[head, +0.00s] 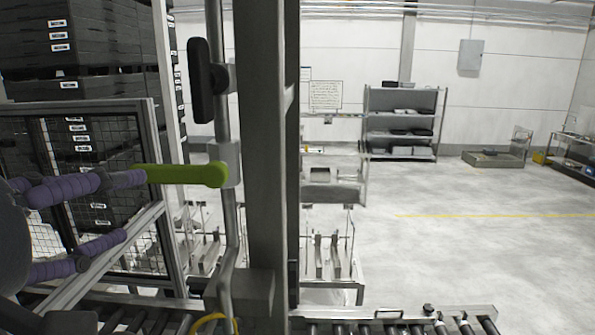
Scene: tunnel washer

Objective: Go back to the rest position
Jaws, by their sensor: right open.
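My right gripper (135,207) shows at the left edge, with purple-wrapped fingers spread apart and nothing seen between them. A green handle (185,175) reaches left from a grey upright pole (229,165). The tip of the upper finger overlaps the left end of the handle in the picture; I cannot tell whether they touch. My left gripper is not in view.
A thick grey column (261,130) stands in the middle. Stacked dark crates (100,90) stand behind a mesh guard frame (150,130) on the left. A roller conveyor (400,325) runs along the bottom. A shelf (402,120) stands far back; the floor at right is mostly clear.

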